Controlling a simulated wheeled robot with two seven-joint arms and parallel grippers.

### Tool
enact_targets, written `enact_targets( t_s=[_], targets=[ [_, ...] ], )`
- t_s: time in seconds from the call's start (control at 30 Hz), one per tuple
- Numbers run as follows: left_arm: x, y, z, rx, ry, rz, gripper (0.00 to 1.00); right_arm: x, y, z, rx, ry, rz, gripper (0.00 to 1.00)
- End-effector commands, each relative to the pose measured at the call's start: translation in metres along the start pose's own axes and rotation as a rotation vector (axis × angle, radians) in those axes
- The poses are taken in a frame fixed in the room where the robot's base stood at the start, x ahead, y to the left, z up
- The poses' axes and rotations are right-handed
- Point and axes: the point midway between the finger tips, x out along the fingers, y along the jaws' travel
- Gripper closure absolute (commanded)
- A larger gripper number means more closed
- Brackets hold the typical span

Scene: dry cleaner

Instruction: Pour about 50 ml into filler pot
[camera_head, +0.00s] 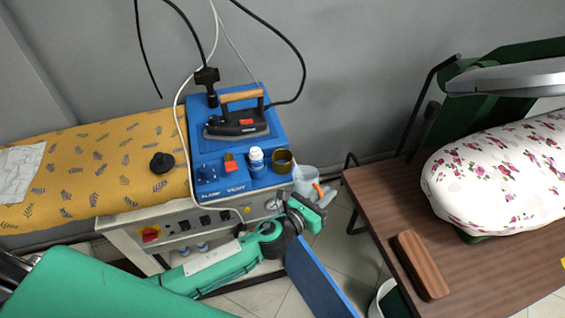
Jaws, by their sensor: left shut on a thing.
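A small open brass-brown pot (282,162), which looks like the filler pot, stands on the right side of the blue ironing unit (205,148). A pale translucent jug (303,177) with an orange part is just right of it and slightly lower, off the unit's edge. My left gripper (312,203) is shut on the jug at its orange handle side, and its fingers partly hide it. The jug looks roughly upright and apart from the pot. The liquid level inside the jug cannot be made out. My right gripper is not in view.
An iron (237,122) with a wooden handle rests behind. A patterned ironing board (90,165) is left; a brown wooden table (470,270) with a floral-covered form (500,175) is right.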

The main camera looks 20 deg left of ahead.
Motion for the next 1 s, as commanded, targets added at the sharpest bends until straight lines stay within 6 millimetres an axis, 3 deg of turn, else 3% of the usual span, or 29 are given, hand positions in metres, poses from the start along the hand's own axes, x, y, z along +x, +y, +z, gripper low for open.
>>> enact_targets(
  t_s=[0.03, 0.23, 0.5, 1.0],
  targets=[
    [0.000, -0.001, -0.009, 0.028, -0.006, 0.000, 1.00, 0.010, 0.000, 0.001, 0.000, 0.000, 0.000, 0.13],
    [-0.001, -0.006, -0.022, 0.137, -0.027, -0.001, 1.00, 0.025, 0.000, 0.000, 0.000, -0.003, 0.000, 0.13],
    [-0.001, -0.009, -0.028, 0.210, -0.041, -0.001, 1.00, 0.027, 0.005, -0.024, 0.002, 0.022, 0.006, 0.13],
    [-0.001, -0.010, -0.028, 0.217, -0.042, -0.001, 1.00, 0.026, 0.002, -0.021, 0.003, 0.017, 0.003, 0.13]
  ],
)
